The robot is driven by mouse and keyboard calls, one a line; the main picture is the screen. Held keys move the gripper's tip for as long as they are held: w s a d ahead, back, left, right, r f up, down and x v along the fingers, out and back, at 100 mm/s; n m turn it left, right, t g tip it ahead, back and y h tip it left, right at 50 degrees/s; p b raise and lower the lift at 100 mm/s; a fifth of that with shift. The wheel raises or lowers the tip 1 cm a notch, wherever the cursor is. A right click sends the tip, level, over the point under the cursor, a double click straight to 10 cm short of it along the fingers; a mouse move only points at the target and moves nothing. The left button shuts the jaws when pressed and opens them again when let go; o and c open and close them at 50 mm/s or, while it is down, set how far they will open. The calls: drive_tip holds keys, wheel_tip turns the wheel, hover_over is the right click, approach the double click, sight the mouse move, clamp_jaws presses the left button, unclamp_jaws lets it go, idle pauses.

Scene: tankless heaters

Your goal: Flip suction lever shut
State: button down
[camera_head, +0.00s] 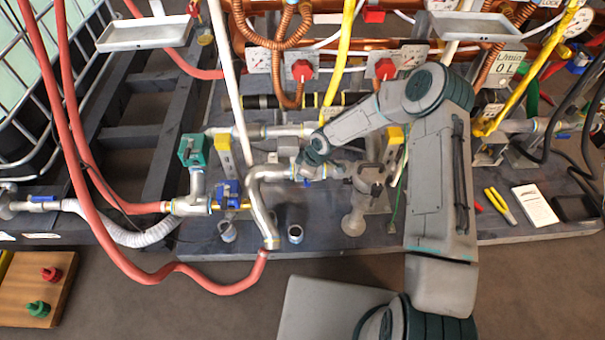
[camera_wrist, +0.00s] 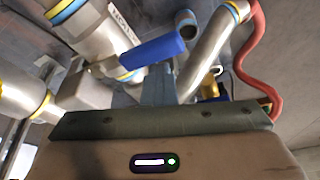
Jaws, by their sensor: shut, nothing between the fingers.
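A blue lever handle (camera_wrist: 152,52) lies across the middle of the wrist view, tilted, beside a silver pipe with a printed label (camera_wrist: 110,30). My gripper (camera_wrist: 158,72) is shut and empty, its fingertips right at the handle's near edge. I cannot tell whether they touch it. In the head view, my gripper (camera_head: 306,168) is low over the pipework, beside the bent silver pipe (camera_head: 262,205). Only a small bit of blue shows there; my arm hides most of the handle. Another blue lever (camera_head: 229,192) sits further left on the pipework.
A red hose (camera_head: 225,288) joins the bent pipe's lower end and loops left across the floor. A grey valve (camera_head: 357,205) stands just right of my gripper. Yellow pliers (camera_head: 500,205) and a white booklet (camera_head: 535,205) lie on the platform at right. Open floor lies in front.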

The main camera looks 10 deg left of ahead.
drive_tip(key=shift+d, duration=0.25)
drive_tip(key=p+v, duration=0.3)
drive_tip(key=v, duration=0.8)
drive_tip(key=shift+r, duration=0.45)
drive_tip(key=shift+s+a, duration=0.1)
